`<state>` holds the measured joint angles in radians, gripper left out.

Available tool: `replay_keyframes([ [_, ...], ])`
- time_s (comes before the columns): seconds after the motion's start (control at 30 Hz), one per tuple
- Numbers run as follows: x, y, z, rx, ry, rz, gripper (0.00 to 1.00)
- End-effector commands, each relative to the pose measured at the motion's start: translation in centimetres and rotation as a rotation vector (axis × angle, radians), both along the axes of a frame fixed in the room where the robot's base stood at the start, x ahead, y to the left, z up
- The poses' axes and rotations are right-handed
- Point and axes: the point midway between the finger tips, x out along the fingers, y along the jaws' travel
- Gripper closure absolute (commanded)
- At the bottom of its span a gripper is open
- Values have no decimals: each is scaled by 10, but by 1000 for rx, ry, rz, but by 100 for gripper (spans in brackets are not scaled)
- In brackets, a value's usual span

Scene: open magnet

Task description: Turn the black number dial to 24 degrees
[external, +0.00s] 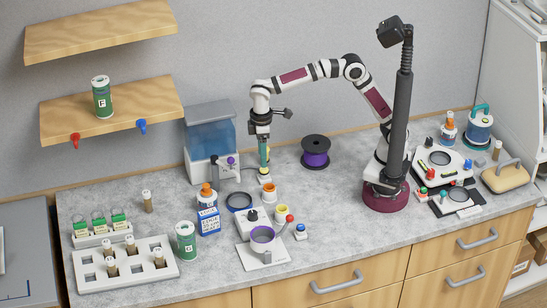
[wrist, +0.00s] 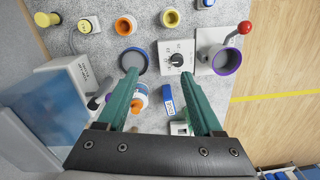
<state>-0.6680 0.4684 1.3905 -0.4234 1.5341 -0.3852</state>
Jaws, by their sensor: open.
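The black number dial (wrist: 177,60) is a round knob on a white plate with small markings around it, in the upper middle of the wrist view. In the external view the dial (external: 252,215) sits on a white box in the front middle of the counter. My gripper (external: 264,165) has green fingers and hangs above the counter, behind and above the dial, apart from it. In the wrist view my gripper (wrist: 160,74) is open and empty, with the dial beyond the tips, near the right finger.
A white stand with a purple-rimmed ring (external: 263,235) and a red-knobbed lever stands beside the dial. A blue-and-white box (external: 208,221), an orange-capped bottle and a dark ring (external: 239,201) are close by. A blue water tank (external: 210,136) stands behind left of my gripper.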

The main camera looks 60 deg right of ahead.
Motion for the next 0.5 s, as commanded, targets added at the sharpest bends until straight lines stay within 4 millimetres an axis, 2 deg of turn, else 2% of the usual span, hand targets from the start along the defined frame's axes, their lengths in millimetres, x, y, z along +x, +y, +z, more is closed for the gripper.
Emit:
replay_keyframes([
  [0.03,1,29,-12,-8,-5,76,32],
  [0.1,1,55,-22,-13,-14,151,32],
  [0.13,1,62,-25,-14,-17,172,32],
  [0.27,1,70,-39,-17,-21,197,32],
  [0.37,0,69,-63,-18,-19,194,32],
  [0.5,0,68,-107,-18,-18,191,32],
])
